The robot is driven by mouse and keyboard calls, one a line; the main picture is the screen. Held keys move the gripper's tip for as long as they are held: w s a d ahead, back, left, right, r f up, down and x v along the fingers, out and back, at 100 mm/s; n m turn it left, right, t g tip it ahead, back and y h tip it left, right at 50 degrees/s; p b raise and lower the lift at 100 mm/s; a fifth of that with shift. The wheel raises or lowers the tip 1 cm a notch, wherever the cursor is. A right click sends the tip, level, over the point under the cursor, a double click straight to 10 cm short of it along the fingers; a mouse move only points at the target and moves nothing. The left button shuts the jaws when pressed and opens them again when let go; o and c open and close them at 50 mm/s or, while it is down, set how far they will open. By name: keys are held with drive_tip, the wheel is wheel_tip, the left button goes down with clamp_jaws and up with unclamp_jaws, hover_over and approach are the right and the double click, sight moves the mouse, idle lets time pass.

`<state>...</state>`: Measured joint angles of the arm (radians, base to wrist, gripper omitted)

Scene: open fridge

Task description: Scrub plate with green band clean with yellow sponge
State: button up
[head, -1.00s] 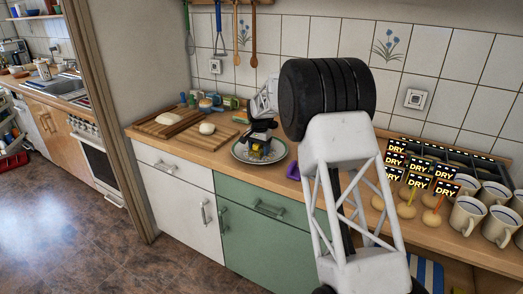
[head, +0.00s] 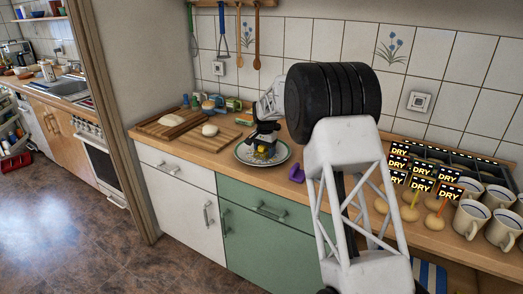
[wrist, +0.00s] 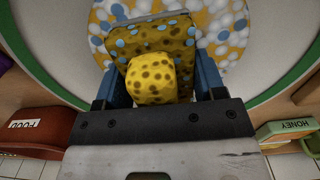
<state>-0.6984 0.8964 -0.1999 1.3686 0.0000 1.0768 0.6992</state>
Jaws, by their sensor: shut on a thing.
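The white plate with a green band (head: 243,157) lies on the wooden counter, and its green rim also curves across the wrist view (wrist: 46,84). A patch of white, blue and orange spots (wrist: 224,22) covers part of its middle. My gripper (head: 262,146) is over the plate, pointing down. Its blue fingers are shut on the yellow sponge (wrist: 152,80), which has brown holes and light-blue specks. The sponge is at the spotted patch; whether it touches the plate I cannot tell. Part of the plate is hidden by the gripper and sponge.
A cutting board (head: 228,137) with dough lies left of the plate. A purple object (head: 296,173) lies close on its right. Several mugs (head: 468,217) and DRY signs (head: 421,186) stand at the right. The tiled wall (head: 300,50) bounds the counter behind.

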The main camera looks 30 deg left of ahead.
drive_tip(key=shift+d, duration=0.5)
drive_tip(key=shift+a, duration=1.8)
drive_tip(key=shift+r, duration=4.1)
drive_tip(key=shift+s, duration=0.15)
drive_tip(key=shift+s, duration=0.3)
drive_tip(key=shift+f, duration=0.1)
